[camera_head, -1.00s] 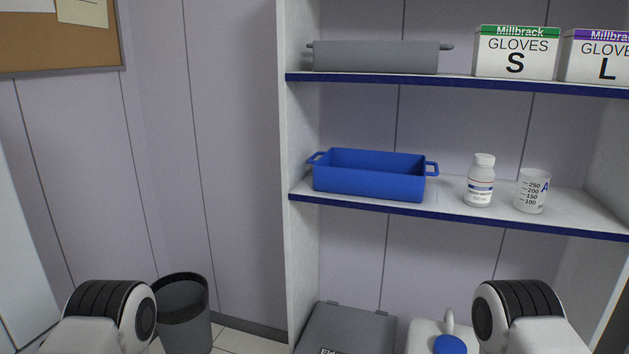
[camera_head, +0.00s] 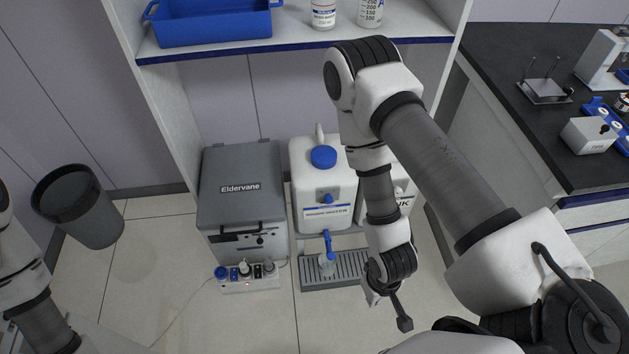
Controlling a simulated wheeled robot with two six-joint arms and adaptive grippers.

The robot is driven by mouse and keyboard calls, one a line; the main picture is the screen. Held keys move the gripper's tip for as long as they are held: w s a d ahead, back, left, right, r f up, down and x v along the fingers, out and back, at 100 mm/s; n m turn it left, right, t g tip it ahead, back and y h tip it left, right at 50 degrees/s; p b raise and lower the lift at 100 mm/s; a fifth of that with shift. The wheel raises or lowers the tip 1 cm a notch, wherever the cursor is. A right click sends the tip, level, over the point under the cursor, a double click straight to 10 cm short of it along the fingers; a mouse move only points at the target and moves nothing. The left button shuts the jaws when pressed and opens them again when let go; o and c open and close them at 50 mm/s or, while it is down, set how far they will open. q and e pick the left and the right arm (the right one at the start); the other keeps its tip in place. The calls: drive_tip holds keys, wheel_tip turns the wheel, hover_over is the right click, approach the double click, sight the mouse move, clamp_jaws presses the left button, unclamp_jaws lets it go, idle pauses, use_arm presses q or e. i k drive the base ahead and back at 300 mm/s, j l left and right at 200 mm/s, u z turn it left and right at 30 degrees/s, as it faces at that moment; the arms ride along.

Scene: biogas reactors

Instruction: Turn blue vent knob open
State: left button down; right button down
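Several blue parts show in the head view, and I cannot tell for sure which is the vent knob. A white container (camera_head: 307,184) on the floor under the shelf has a large blue cap (camera_head: 323,156), a small blue knob (camera_head: 327,198) on its front and a blue tap (camera_head: 327,240) below. A blue knob (camera_head: 220,272) also sits at the left end of a small control strip (camera_head: 250,285). My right gripper (camera_head: 388,304) hangs right of the tap, apart from these parts; its opening is unclear. My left arm shows at the left edge; its gripper is out of view.
A grey Eldervane box (camera_head: 240,185) stands left of the container, with a cable on the floor. A grey drip tray (camera_head: 345,268) lies under the tap. A dark bin (camera_head: 78,205) stands at left. A blue bin (camera_head: 210,22) is on the shelf; a dark bench (camera_head: 520,120) is at right.

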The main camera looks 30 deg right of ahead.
sight(328, 199)
drive_tip(key=k+l+z, duration=0.15)
drive_tip(key=z, duration=0.25)
drive_tip(key=k+l+z, duration=0.2)
drive_tip(key=z, duration=0.15)
drive_tip(key=k+l+z, duration=0.15)
drive_tip(key=z, duration=0.25)
drive_tip(key=l, duration=0.1)
